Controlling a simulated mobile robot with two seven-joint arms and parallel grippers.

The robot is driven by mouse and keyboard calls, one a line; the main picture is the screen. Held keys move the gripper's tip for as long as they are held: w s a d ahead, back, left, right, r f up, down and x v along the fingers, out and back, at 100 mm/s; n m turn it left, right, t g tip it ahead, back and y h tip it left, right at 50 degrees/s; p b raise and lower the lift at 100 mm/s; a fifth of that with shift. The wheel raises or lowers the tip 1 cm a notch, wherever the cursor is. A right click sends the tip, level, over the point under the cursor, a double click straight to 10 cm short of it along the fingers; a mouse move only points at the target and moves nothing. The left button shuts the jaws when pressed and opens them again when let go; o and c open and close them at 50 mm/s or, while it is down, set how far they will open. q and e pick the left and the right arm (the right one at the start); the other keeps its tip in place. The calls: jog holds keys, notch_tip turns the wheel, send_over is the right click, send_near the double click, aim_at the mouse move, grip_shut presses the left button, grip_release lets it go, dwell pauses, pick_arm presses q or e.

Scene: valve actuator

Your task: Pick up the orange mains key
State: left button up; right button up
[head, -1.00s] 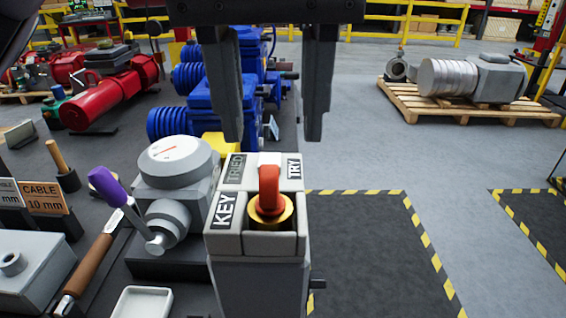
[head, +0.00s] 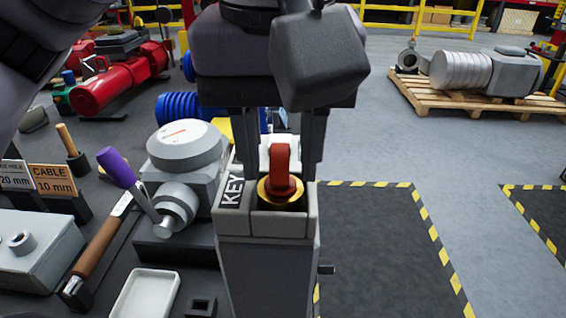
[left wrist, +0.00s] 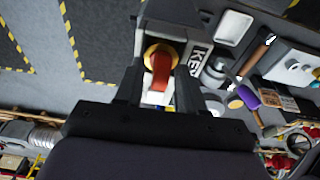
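The orange mains key (head: 282,172) stands upright in a brass collar (head: 268,190) on top of a grey box marked KEY (head: 268,270). It also shows in the left wrist view (left wrist: 160,72), between the two fingers. My left gripper (head: 278,170) has come down from above, its dark fingers apart on the left and right of the key. In the left wrist view the gripper (left wrist: 156,88) is open, with a gap visible on each side of the key. The fingertips are partly hidden behind the box top in the head view. My right gripper is not in view.
A grey valve body with a round gauge (head: 185,145) and a purple-handled lever (head: 118,168) stand close left of the box. A white tray (head: 146,296) and a brown-handled tool (head: 98,248) lie at the front left.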

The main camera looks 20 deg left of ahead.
aim_at(280, 147)
pick_arm(q)
grip_shut()
jog(key=shift+r, duration=0.5)
notch_tip(280, 147, up, 19)
jog(key=p, duration=0.6)
